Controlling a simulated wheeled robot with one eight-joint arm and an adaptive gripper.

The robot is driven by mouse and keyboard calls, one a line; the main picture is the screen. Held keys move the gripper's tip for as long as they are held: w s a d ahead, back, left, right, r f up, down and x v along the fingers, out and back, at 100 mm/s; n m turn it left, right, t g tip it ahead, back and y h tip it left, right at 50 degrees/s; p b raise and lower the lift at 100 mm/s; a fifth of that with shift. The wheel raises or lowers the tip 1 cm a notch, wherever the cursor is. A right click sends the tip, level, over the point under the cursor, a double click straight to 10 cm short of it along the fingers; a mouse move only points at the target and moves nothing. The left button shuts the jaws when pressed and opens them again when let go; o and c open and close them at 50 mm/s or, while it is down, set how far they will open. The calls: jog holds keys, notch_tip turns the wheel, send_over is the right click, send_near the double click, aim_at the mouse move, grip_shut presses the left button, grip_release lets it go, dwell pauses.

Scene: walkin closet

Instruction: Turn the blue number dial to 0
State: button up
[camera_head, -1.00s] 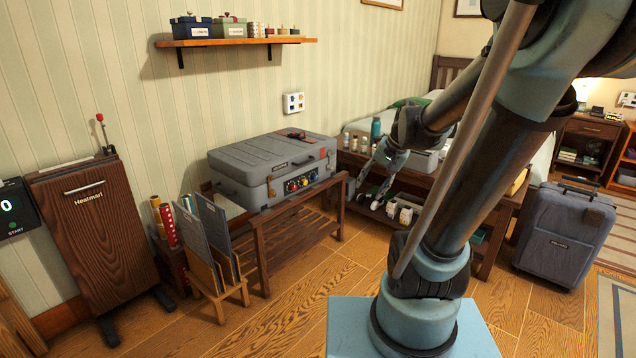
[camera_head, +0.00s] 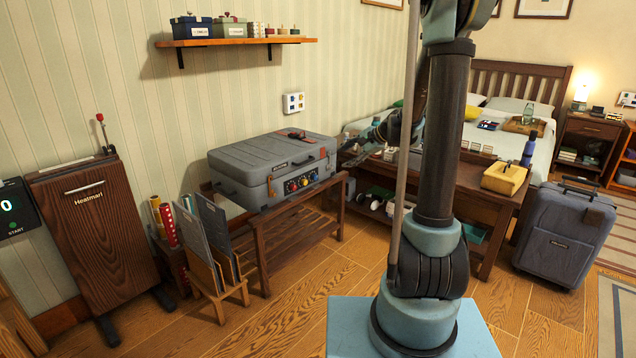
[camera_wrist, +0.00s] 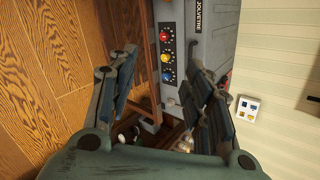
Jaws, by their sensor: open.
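A grey hard case (camera_head: 268,160) lies on a wooden slatted rack in the head view. Its front panel carries a red, a yellow and a blue dial in a row. The blue dial (camera_head: 312,176) is the rightmost there. In the wrist view the blue dial (camera_wrist: 167,76) is the lowest of the row, nearest me; its number is too small to read. My gripper (camera_wrist: 163,58) is open and empty, with the dials seen between its fingers. In the head view my gripper (camera_head: 358,148) is to the right of the case, partly hidden by my arm.
A wooden bench (camera_head: 470,190) with items stands right of the case. A folder rack (camera_head: 222,270) stands left of the slatted rack (camera_head: 300,215). A grey suitcase (camera_head: 563,235) stands at right. A white wall panel (camera_wrist: 248,108) is near the right finger. The floor in front is clear.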

jog(key=w+a+f+m+t+y, duration=0.1)
jog(key=w+f+m+y, duration=0.3)
jog(key=w, duration=0.6)
jog(key=m+t+y, duration=0.2)
jog(key=m+t, duration=0.2)
jog(key=m, duration=0.5)
send_near(316, 178)
jog(key=x, duration=0.9)
jog(key=shift+w+d, duration=0.1)
jog(key=shift+d, duration=0.05)
jog(key=c, duration=1.1)
